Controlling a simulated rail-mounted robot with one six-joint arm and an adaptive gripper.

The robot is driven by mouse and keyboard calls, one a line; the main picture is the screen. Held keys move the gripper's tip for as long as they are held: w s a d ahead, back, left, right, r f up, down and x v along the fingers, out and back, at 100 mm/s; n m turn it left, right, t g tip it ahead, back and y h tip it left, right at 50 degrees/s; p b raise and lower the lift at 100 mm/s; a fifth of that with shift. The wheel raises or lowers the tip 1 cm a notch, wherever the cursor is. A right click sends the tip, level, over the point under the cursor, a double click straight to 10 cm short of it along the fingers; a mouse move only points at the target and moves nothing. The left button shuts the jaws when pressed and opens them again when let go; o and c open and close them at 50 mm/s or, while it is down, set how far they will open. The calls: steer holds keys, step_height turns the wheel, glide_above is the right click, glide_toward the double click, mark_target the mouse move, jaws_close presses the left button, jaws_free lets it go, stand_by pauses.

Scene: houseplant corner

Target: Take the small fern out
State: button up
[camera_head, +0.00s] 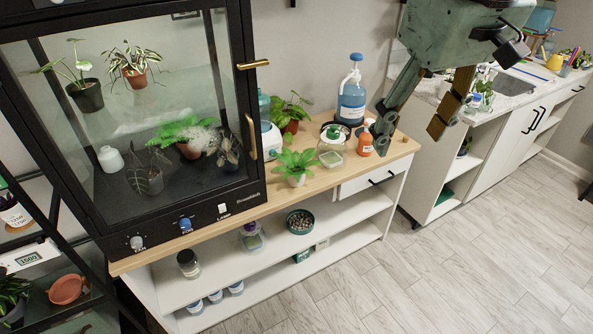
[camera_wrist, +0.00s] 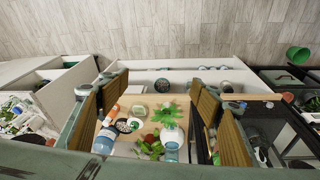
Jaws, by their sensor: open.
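The small fern (camera_head: 183,128), bright green and feathery in a terracotta pot, stands inside the black glass-fronted cabinet (camera_head: 55,170) at the left of the head view. A pale misty patch lies just right of it. The cabinet's glass front looks closed, with a vertical brass handle (camera_head: 251,137) and a horizontal brass lever (camera_head: 253,65) at its right edge. My gripper (camera_head: 411,128) is open and empty, pointing down over the counter's right end, well to the right of the cabinet. Its spread fingers also show in the wrist view (camera_wrist: 155,100).
Other potted plants share the cabinet. On the wooden counter (camera_head: 330,181) stand a white-potted plant (camera_head: 296,166), a blue pump bottle (camera_head: 352,95), an orange bottle (camera_head: 365,140) and a glass jar (camera_head: 331,148). Knobs line the cabinet base. The floor in front is clear.

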steer(key=w+a+f+n+p, duration=0.1)
steer(key=w+a+n+p, duration=0.15)
steer(key=w, duration=0.85)
steer(key=n+g+p, duration=0.3)
steer(key=n+p, duration=0.4)
steer(key=n, duration=0.1)
glide_above(297, 172)
step_height(297, 172, down, 29)
steer(key=shift+a+r, duration=0.1)
steer(key=shift+r, duration=0.05)
steer(key=shift+f, duration=4.25)
steer(key=shift+f, duration=0.1)
